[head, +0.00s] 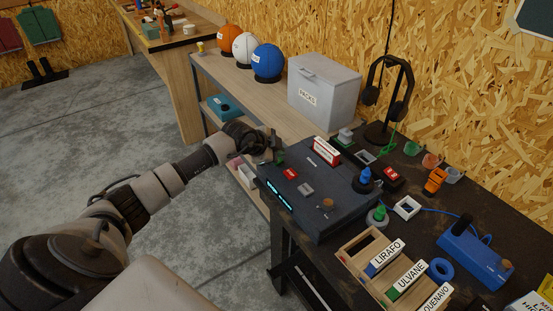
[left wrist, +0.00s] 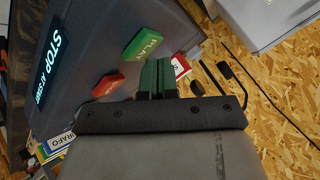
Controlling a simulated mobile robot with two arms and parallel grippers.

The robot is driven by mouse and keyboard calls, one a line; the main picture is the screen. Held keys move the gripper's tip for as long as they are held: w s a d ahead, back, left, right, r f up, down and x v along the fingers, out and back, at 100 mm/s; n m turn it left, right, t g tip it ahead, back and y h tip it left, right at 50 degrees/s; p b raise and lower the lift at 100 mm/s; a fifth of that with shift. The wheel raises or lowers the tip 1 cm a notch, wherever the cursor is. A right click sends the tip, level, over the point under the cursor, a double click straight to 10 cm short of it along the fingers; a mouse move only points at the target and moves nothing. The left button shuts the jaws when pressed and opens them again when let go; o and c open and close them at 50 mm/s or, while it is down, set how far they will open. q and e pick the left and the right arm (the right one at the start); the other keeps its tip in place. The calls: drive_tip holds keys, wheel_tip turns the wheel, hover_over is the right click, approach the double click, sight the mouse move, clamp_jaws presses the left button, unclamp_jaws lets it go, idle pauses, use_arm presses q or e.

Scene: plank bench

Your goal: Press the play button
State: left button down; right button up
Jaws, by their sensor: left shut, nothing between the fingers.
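The play button is a green block marked PLAY (left wrist: 141,44), on the dark control box (head: 330,215) in the left wrist view. In the head view a bit of green (head: 280,158) shows there, partly behind my gripper. My left gripper (head: 275,143) is at the far left corner of the box, its fingers shut and empty. In the left wrist view its fingertips (left wrist: 157,66) appear just beside the play button; I cannot tell whether they touch. A red button (head: 291,173) sits beside the play button. My right gripper is not in view.
A wooden tray (head: 350,246) with name labels lies in front. A grey bin (head: 323,90) and headphone stand (head: 386,98) are behind. Clear floor lies left.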

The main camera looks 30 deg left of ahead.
use_arm(q)
drive_tip(key=shift+f, duration=0.5)
idle(0.3)
drive_tip(key=shift+r, duration=0.15)
drive_tip(key=shift+r+p, duration=0.75)
drive_tip(key=shift+p, duration=0.05)
wheel_tip(320, 180, up, 5)
drive_tip(key=p, duration=0.5)
drive_tip(key=shift+r, duration=0.1)
idle(0.6)
